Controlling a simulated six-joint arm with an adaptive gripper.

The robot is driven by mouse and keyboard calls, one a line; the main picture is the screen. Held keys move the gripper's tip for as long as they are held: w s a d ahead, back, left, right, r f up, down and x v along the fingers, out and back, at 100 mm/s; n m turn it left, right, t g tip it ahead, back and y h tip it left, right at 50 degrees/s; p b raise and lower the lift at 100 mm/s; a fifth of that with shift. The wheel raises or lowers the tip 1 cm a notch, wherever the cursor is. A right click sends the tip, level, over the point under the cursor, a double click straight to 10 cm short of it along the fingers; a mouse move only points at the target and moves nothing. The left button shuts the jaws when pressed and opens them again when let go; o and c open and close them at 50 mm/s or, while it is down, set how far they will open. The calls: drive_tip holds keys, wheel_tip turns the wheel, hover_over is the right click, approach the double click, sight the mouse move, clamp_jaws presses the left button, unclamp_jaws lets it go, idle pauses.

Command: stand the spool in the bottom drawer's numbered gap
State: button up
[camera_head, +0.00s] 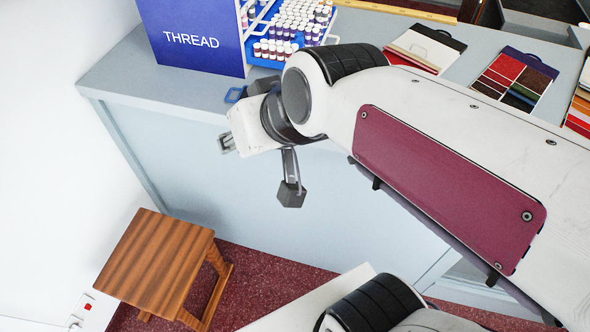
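My gripper (259,168) hangs in front of the counter's front panel, near its left end. Its two fingers look spread apart, with one dark fingertip block hanging low and the other finger at the left. I see nothing held between them. Several small spools (300,22) with coloured ends stand in rows in a blue rack (258,42) on the counter, behind my arm. I cannot tell which one is the task's spool. The bottom drawer and its numbered gap are not visible in this view.
A blue THREAD box (192,36) stands on the grey counter (130,82). A small blue item (235,95) lies near its front edge. Swatch cards (515,78) lie at the right. A wooden stool (155,262) stands on the red floor. My arm hides much of the counter front.

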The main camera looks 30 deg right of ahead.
drive_tip(key=s+d+f+g+h, duration=0.2)
drive_tip(key=s+d, duration=0.3)
drive_tip(key=s, duration=0.4)
drive_tip(key=shift+s+f, duration=0.2)
drive_tip(key=shift+f, duration=0.45)
drive_tip(key=shift+o, duration=0.6)
drive_tip(key=w+d+f+m+h, duration=0.1)
drive_tip(key=w+d, duration=0.3)
drive_tip(key=w, duration=0.4)
drive_tip(key=w+d+f+m+g+h, duration=0.1)
drive_tip(key=w+d+m, duration=0.2)
drive_tip(key=w, duration=0.6)
drive_tip(key=w+d+f+m+g, duration=0.1)
drive_tip(key=w+d+m, duration=0.2)
drive_tip(key=w+d, duration=0.3)
drive_tip(key=w, duration=0.3)
drive_tip(key=shift+w+d+f+h, duration=0.2)
drive_tip(key=shift+d+f+h, duration=0.1)
drive_tip(key=shift+d+h, duration=0.1)
drive_tip(key=shift+x, duration=1.35)
